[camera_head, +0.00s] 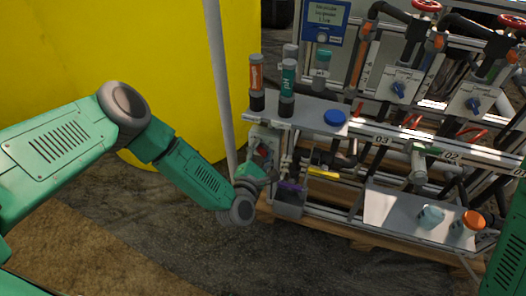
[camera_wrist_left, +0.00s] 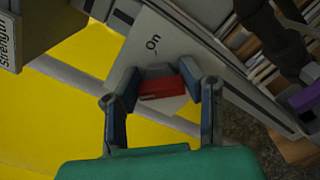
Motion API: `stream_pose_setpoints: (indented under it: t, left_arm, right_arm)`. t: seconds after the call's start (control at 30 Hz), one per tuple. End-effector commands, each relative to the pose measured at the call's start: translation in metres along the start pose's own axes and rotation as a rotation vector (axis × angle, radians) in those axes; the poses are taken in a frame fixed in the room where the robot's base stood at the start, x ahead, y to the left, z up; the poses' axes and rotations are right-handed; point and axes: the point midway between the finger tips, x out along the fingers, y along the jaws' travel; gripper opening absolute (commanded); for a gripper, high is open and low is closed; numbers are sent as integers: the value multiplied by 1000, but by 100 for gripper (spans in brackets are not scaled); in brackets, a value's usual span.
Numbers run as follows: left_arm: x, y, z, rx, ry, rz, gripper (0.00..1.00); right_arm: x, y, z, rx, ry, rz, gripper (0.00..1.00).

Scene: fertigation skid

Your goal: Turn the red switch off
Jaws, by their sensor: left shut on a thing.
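The red switch (camera_wrist_left: 163,89) is a small red rocker or knob on a grey plate, with the word "On" printed above it in the left wrist view. My left gripper (camera_wrist_left: 165,86) has its two fingers on either side of the switch and is shut on it. In the head view my left gripper (camera_head: 266,164) is at the left end of the skid, and the arm and fingers largely hide the switch there. My right gripper is not in view; only a green piece of my right arm shows at the right edge.
A large yellow tank (camera_head: 130,60) stands behind my left arm. A grey pole (camera_head: 219,90) rises close to the gripper. The skid's white shelf (camera_head: 300,112) carries orange and teal bottles and a blue lid. Pipes, blue valves and red handwheels fill the right.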

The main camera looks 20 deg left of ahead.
Motion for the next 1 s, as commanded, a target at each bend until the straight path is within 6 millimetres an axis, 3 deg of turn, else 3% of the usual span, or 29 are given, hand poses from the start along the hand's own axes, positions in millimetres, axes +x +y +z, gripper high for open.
stream_pose_setpoints:
  t: [0.33,0.37,0.4,0.43,0.77,1.0]
  left_arm:
    - [-5,-5,-6,-1,13,-15,6]
    - [-5,-5,-6,-1,14,-15,38]
    - [-5,-5,-6,-1,13,-14,52]
    - [-4,-5,-6,-1,12,-14,57]
    - [-4,-2,-2,-2,5,-5,57]
    - [-38,-3,-3,-3,7,-9,57]
  right_arm:
    - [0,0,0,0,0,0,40]
    - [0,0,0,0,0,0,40]
    - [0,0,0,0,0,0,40]
    - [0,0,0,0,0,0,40]
    - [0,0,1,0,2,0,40]
    - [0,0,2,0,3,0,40]
